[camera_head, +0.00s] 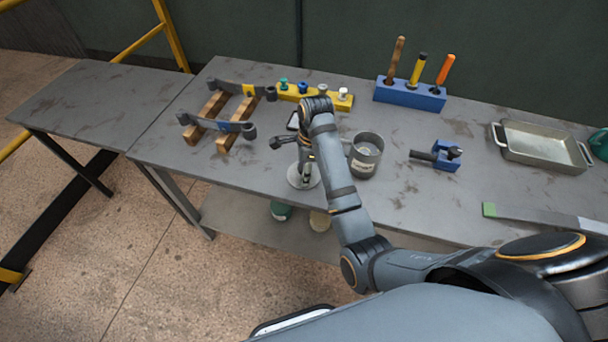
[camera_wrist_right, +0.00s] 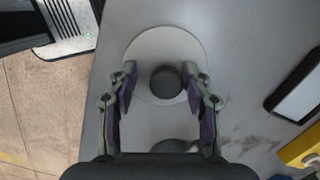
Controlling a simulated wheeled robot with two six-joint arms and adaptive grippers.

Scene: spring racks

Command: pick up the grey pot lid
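The grey pot lid (camera_head: 295,183) lies flat near the front edge of the workbench, left of the metal pot. In the right wrist view the lid (camera_wrist_right: 160,40) is a pale disc with a dark round knob (camera_wrist_right: 166,82) in its middle. My right gripper (camera_head: 305,172) points down over the lid and partly hides it in the head view. In the wrist view its open fingers (camera_wrist_right: 160,82) stand on either side of the knob, with a gap on both sides. My left gripper is not in view.
A grey metal pot (camera_head: 366,155) stands close to the right of my gripper. A yellow block with coloured knobs (camera_head: 343,103) and a dark phone-like slab (camera_wrist_right: 296,88) lie behind. Wooden racks (camera_head: 207,117) are left, a blue clamp (camera_head: 446,155) and tray (camera_head: 540,148) right.

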